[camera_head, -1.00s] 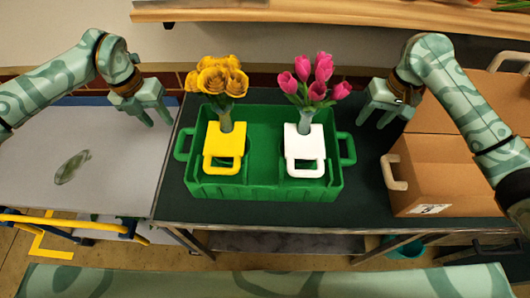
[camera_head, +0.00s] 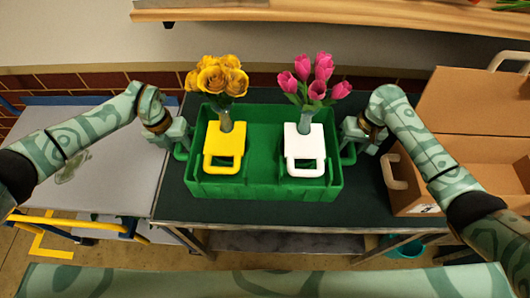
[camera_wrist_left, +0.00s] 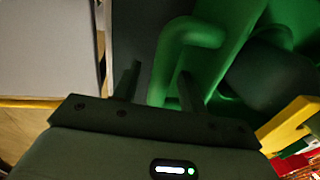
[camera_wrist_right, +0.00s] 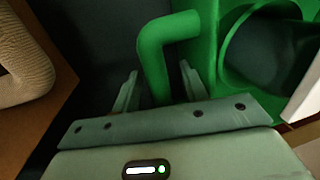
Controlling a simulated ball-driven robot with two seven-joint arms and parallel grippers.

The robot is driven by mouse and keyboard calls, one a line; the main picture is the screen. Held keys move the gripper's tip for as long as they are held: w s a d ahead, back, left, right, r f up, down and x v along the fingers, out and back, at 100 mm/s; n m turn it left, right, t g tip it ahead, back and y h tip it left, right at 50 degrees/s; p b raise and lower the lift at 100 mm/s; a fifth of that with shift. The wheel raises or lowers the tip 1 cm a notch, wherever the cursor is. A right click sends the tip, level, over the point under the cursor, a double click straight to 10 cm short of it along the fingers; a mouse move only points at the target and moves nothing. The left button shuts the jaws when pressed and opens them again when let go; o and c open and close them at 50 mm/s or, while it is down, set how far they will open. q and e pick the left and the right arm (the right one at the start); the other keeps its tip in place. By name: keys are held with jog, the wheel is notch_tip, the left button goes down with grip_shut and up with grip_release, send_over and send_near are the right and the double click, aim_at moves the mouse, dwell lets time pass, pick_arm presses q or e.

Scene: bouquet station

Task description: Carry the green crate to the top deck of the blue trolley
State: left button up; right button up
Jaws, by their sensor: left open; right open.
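The green crate (camera_head: 265,187) stands on the dark bench top (camera_head: 240,208), holding a yellow caddy (camera_head: 222,145) with yellow roses and a white caddy (camera_head: 304,147) with pink tulips. My left gripper (camera_head: 182,143) is open at the crate's left handle; in the left wrist view the handle (camera_wrist_left: 190,38) lies beyond and partly between the fingers. My right gripper (camera_head: 352,143) is open at the right handle; in the right wrist view that handle (camera_wrist_right: 152,55) runs down between the fingers. The blue trolley's grey top deck (camera_head: 110,185) is left of the bench and bears a greenish patch.
A cardboard box (camera_head: 455,165) with a pale handle stands open close to the right of the crate. The trolley's yellow bar (camera_head: 60,220) is at its front edge. A wooden shelf (camera_head: 350,15) runs above the back.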

pick_arm(q)
grip_shut()
pick_arm(e)
grip_shut()
dwell(1.0)
pick_arm(q)
jog(key=shift+w+r, duration=0.2)
jog(key=shift+r, duration=0.05)
pick_arm(e)
jog(key=shift+w+r, duration=0.25)
